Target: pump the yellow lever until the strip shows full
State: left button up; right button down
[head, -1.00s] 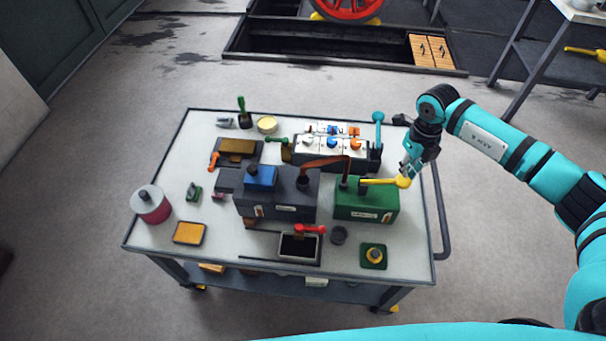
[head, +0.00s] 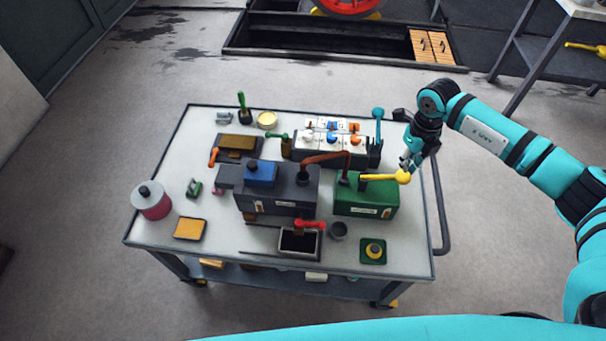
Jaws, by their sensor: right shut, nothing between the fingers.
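The yellow lever (head: 384,177) sticks out to the right, nearly level, from the top of a green box (head: 366,201) on the cart. My right gripper (head: 407,165) is shut and empty, at the lever's knob end. I cannot tell whether its fingers touch the knob. The box's front has a pale label (head: 367,210) and a small orange and white mark (head: 387,213). I cannot tell whether that mark is the strip, and no fill level can be read. My left gripper is not in view.
A dark box with a blue top (head: 261,174) stands left of the green box, and a brown pipe (head: 325,158) joins them. A teal lever (head: 378,126) stands upright behind the yellow one. A red-handled tray (head: 299,242) and a green-based yellow button (head: 373,251) are in front.

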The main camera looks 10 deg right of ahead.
aim_at(403, 174)
jog(key=shift+f+b, duration=2.25)
jog(key=shift+f, duration=0.9)
jog(key=shift+r+p, duration=2.2)
jog(key=shift+r, duration=1.1)
jog(key=shift+f, duration=0.2)
jog(key=shift+f+b, duration=2)
jog(key=shift+f, duration=0.6)
jog(key=shift+r+p, duration=2)
jog(key=shift+r, duration=0.75)
notch_tip(403, 174, up, 6)
jog(key=p, duration=0.4)
